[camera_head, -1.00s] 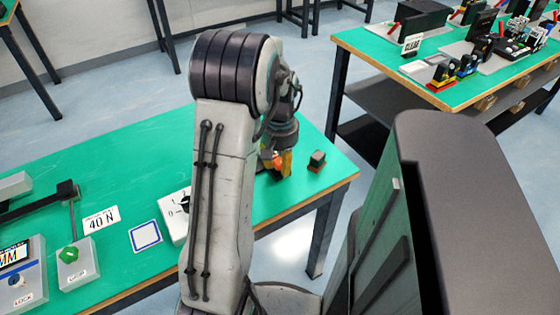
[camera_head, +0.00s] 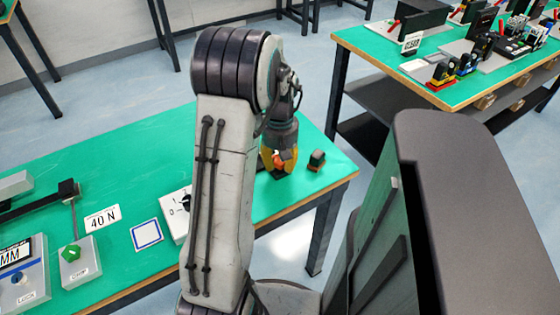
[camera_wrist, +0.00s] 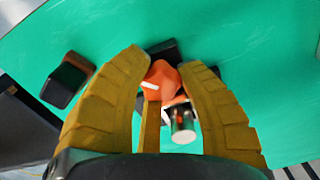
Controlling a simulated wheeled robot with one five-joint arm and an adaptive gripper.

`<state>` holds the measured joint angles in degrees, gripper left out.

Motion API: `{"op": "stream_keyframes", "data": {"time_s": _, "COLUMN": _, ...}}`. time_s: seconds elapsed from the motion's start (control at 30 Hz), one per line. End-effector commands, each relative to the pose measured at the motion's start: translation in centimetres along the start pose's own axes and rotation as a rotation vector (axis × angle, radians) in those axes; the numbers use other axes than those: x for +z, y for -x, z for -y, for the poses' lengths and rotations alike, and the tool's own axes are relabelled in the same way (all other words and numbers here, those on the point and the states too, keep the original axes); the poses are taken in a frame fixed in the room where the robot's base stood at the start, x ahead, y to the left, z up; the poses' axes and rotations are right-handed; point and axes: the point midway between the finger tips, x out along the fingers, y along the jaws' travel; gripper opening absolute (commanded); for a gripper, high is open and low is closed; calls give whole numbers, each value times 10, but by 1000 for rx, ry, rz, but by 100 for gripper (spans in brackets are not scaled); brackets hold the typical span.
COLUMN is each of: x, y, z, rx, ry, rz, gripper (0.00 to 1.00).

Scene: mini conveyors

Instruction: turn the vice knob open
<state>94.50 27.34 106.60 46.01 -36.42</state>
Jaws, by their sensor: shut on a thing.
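The vice knob is orange with a white mark, and it shows in the wrist view (camera_wrist: 161,82) between the two yellow fingers. My gripper (camera_wrist: 166,72) is shut on it, pointing down at the green bench. In the head view my gripper (camera_head: 279,166) is near the right end of the bench, with a little of the orange knob (camera_head: 279,160) between its fingers. A black part and a shiny metal cylinder (camera_wrist: 183,124) sit by the knob in the wrist view. My arm and fingers hide most of the vice.
A small dark block (camera_head: 317,160) stands just right of my gripper. A white box with a dial (camera_head: 177,205), a "40 N" sign (camera_head: 103,218) and a blue-framed square (camera_head: 146,235) lie to the left. The bench's right edge is close.

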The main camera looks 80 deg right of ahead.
Motion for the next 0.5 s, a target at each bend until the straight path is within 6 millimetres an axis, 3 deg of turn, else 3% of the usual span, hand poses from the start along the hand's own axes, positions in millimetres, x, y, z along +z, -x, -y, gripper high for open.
{"op": "stream_keyframes", "data": {"time_s": 0.3, "x": 2, "y": -2, "z": 1, "rx": -5, "ry": 2, "rz": 7, "gripper": 1}}
{"op": "stream_keyframes", "data": {"time_s": 0.33, "x": 2, "y": -2, "z": 1, "rx": -5, "ry": 2, "rz": 7, "gripper": 35}}
{"op": "stream_keyframes", "data": {"time_s": 0.5, "x": 1, "y": -2, "z": 1, "rx": -3, "ry": 1, "rz": 4, "gripper": 45}}
